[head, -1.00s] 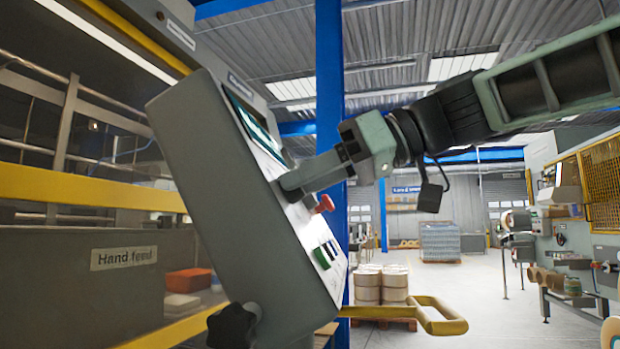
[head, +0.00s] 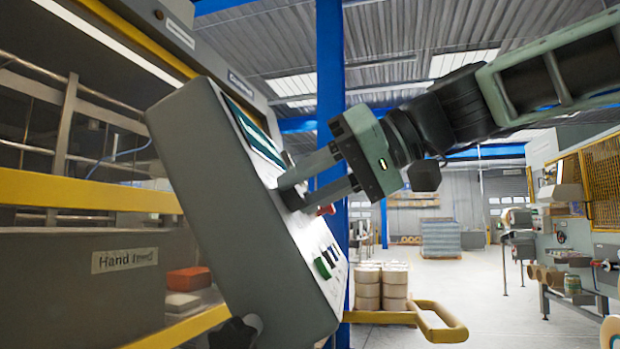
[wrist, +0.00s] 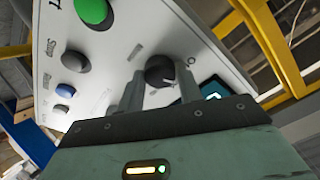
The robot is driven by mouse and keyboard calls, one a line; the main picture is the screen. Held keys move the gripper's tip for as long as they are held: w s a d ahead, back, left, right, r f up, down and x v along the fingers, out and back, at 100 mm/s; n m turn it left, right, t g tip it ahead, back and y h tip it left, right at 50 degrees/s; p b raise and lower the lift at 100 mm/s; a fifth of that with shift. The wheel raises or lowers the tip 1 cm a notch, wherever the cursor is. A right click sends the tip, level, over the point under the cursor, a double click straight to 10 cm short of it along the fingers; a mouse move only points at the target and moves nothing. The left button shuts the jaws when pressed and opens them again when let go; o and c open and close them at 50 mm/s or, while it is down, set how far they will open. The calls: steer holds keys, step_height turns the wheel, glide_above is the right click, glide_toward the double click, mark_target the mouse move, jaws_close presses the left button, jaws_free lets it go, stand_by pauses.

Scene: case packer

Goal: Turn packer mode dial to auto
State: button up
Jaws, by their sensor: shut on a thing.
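The mode dial, a round black knob (wrist: 160,71) with a white pointer mark, sits on the white face of the control panel (wrist: 130,40) in the wrist view. My gripper (wrist: 161,86) has a finger on each side of the knob and is shut on it. In the head view my gripper (head: 291,192) reaches the tilted control panel (head: 222,195) from the right, and its fingers hide most of the dial there. The lettering around the dial is too small or covered to read, so I cannot tell its setting.
A green button (wrist: 92,12), a black button (wrist: 75,61) and a blue button (wrist: 65,90) sit beside the dial. A red control (head: 326,209) is just below my fingers. A yellow rail (head: 435,318) juts out below the panel. The floor to the right is open.

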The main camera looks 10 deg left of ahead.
steer(key=m+p, duration=0.2)
steer(key=m, duration=0.1)
steer(key=m+p, duration=0.1)
steer(key=shift+r+m+h, duration=0.3)
steer(key=shift+m+h, duration=0.1)
steer(key=m+p, duration=0.3)
steer(key=shift+r+m+h, duration=0.1)
steer(key=shift+m+h, duration=0.2)
steer(key=shift+m, duration=0.1)
steer(key=m+p, duration=0.3)
steer(key=shift+p, duration=0.35)
steer(key=shift+m+h+p, duration=0.3)
steer(key=shift+m+p, duration=0.6)
steer(key=shift+f+m, duration=0.2)
steer(key=shift+m, duration=0.1)
steer(key=o, duration=1)
steer(key=shift+a, duration=0.1)
steer(key=v, duration=1.7)
steer(key=shift+d+b, duration=0.2)
steer(key=shift+b, duration=0.2)
